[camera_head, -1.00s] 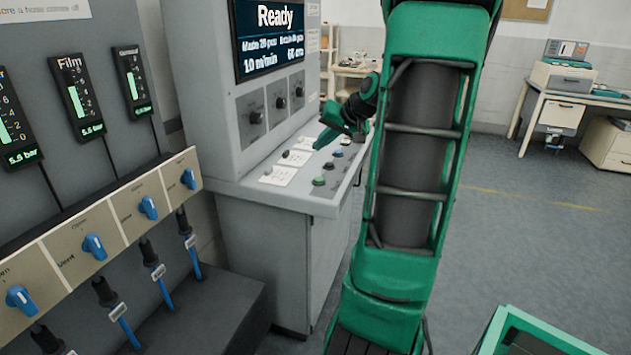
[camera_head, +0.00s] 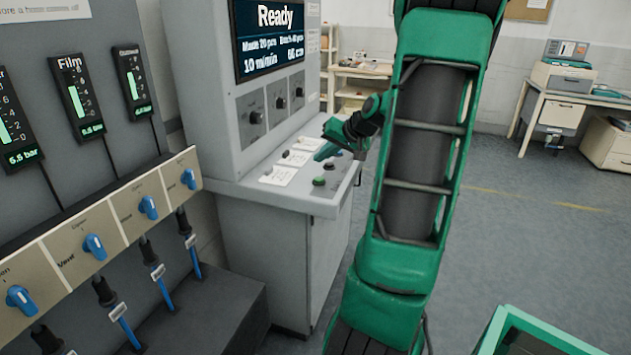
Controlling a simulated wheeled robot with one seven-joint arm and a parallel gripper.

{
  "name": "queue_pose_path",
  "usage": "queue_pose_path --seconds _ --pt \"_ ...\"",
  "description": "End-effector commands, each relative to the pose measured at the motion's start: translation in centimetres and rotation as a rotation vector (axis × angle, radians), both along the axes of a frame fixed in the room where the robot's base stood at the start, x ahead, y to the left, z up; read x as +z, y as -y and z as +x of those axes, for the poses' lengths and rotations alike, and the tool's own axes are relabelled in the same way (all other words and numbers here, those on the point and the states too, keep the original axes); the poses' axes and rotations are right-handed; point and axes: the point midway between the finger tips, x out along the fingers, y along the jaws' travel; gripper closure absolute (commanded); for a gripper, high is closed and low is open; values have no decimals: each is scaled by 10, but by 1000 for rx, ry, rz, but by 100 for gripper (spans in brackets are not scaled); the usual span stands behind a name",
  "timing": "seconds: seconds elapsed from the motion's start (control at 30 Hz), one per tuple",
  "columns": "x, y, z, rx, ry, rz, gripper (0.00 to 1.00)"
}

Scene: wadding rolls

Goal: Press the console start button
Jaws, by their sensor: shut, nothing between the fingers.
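The grey console (camera_head: 265,235) stands in the middle left, with a lit screen (camera_head: 270,40) that reads "Ready". Its sloped desk carries a green button (camera_head: 319,181) near the front edge and a dark button (camera_head: 329,167) just behind it. My green gripper (camera_head: 322,156) is shut and empty, pointing down-left over the desk. Its tip appears close behind the dark button and next to the white labels. The frame does not show whether the tip touches the desk. The gripper and wrist cover the buttons farther back.
A panel with several blue knobs (camera_head: 94,246) and gauges fills the left side. A desk with a machine (camera_head: 563,77) stands at the back right. The floor on the right is mostly clear.

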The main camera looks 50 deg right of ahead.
Motion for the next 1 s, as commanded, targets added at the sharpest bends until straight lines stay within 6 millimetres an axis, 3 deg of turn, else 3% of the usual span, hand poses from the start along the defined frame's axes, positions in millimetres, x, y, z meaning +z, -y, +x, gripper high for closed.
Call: queue_pose_path --seconds 0.2,0.4,1.0 --pt "-25 0 0 1 -1 2 100" --pt "-37 -1 0 1 0 1 100" --pt "-40 0 0 1 0 -1 100"
